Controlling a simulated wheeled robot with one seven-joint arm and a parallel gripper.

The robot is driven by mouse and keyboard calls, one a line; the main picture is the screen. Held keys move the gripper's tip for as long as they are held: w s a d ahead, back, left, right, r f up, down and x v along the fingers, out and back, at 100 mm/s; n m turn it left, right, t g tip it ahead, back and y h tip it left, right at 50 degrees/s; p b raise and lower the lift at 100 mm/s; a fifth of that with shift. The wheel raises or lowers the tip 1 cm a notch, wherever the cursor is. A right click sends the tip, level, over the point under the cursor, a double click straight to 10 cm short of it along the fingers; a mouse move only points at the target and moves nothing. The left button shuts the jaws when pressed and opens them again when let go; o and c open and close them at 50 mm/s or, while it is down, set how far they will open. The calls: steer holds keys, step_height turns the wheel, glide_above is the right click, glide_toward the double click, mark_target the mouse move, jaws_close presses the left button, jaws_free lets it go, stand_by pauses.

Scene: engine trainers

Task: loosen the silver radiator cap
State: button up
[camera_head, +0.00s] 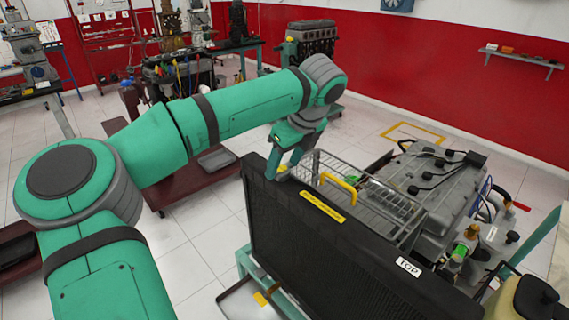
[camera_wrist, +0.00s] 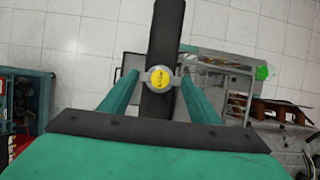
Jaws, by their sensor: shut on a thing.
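The silver radiator cap (camera_wrist: 160,78) shows in the wrist view as a small grey disc with two ears and a yellow centre label. It sits on top of the long black radiator (camera_wrist: 166,38). My gripper (camera_wrist: 158,82) has one green finger on each side of the cap and is shut on it. In the head view, my gripper (camera_head: 284,166) reaches down to the far left end of the radiator (camera_head: 350,250). The cap is mostly hidden there by the fingers.
Behind the radiator are a wire rack (camera_head: 385,205), a yellow handle (camera_head: 339,186) and a grey engine (camera_head: 435,190). A yellow-black reservoir cap (camera_head: 537,298) stands at the lower right. A dark red trolley (camera_head: 185,185) is behind my arm.

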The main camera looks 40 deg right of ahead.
steer(key=o, duration=1)
steer(key=shift+o, duration=0.2)
steer(key=shift+r, duration=0.15)
steer(key=v, duration=1)
steer(key=shift+s+r, duration=0.2)
steer(key=shift+r, duration=0.05)
steer(key=shift+w, duration=0.15)
